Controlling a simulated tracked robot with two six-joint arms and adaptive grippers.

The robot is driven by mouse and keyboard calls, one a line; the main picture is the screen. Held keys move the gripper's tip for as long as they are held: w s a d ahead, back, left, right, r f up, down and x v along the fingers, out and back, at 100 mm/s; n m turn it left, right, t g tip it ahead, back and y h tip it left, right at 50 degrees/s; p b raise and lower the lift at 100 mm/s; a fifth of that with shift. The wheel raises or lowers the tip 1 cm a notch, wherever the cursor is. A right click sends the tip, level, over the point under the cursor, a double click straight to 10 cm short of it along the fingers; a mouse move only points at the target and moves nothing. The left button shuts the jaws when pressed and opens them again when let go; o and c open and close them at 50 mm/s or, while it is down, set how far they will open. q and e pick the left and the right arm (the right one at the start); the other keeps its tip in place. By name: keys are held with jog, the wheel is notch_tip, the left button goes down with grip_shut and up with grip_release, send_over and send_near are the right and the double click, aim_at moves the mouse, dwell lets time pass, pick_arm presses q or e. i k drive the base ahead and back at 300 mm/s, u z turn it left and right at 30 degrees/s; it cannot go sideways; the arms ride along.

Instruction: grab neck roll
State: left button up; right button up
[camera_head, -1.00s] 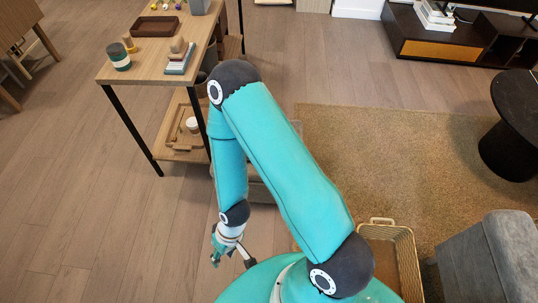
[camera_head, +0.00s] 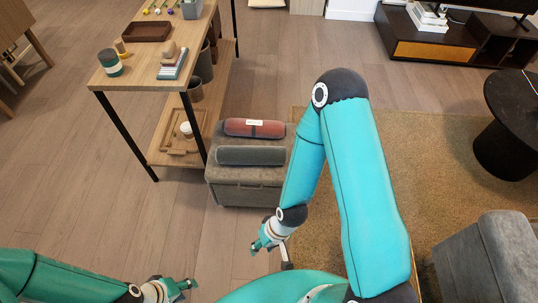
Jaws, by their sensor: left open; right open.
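Two neck rolls lie side by side on a grey ottoman (camera_head: 240,196). The far one is a rust-red roll (camera_head: 254,128) with a white label and a dark band; the near one is a dark grey roll (camera_head: 251,156). My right gripper (camera_head: 263,246) is open and empty, in front of and below the ottoman, apart from both rolls. My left gripper (camera_head: 184,288) is open and empty at the bottom edge, further from the rolls. My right arm passes just right of the ottoman.
A wooden table (camera_head: 135,73) with a lower shelf stands left of the ottoman, its black leg close by. A grey bin (camera_head: 204,65) is behind. A beige rug (camera_head: 440,160) lies right, with a grey seat (camera_head: 485,250) and round black table (camera_head: 510,125). Floor in front is clear.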

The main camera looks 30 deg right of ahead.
aim_at(228, 155)
jog(key=z, duration=0.1)
jog(key=i, duration=1)
jog(key=u, duration=0.05)
